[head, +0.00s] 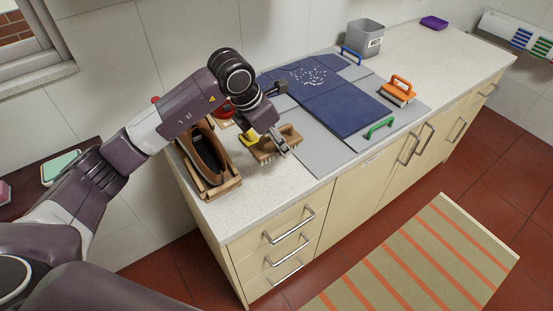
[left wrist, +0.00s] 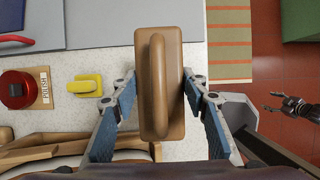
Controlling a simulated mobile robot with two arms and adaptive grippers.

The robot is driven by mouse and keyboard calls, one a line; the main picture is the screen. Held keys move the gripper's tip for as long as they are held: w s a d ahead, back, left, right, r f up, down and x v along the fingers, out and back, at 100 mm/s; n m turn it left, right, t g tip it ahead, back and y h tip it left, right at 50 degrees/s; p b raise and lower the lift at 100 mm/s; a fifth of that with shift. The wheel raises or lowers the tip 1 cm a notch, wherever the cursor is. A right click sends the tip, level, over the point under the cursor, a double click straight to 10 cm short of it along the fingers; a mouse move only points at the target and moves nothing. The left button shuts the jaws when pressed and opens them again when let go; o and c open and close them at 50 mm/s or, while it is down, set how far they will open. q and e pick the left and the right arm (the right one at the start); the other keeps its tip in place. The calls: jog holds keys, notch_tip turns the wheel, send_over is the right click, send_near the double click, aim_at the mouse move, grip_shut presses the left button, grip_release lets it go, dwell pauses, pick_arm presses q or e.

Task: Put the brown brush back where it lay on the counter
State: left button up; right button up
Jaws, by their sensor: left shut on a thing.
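The brown brush (head: 277,146) is a wooden block with a looped handle on top and bristles pointing down. My left gripper (head: 283,143) is shut on it, near the counter's front edge. In the left wrist view the brush (left wrist: 176,80) lies between the two blue-padded fingers, its handle facing the camera. Whether the bristles touch the counter (head: 258,187), I cannot tell. My right gripper (left wrist: 270,101) shows only in the left wrist view, over the red floor, with its fingertips apart and nothing between them.
Left of the brush stands a wooden rack (head: 221,188). Close by are a yellow block (left wrist: 86,84) and a red polish tin (left wrist: 16,89). Grey and blue slabs (head: 345,108) lie to the right, with orange (head: 399,88) and green-handled (head: 380,128) tools.

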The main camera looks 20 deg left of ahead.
aim_at(281, 170)
pick_arm(q)
notch_tip(281, 170, down, 8)
jog(key=shift+f+p, duration=0.25)
jog(key=shift+p, duration=0.7)
jog(key=o, duration=0.9)
jog(key=shift+f, duration=0.2)
jog(key=o, duration=0.4)
jog(key=shift+r, duration=0.1)
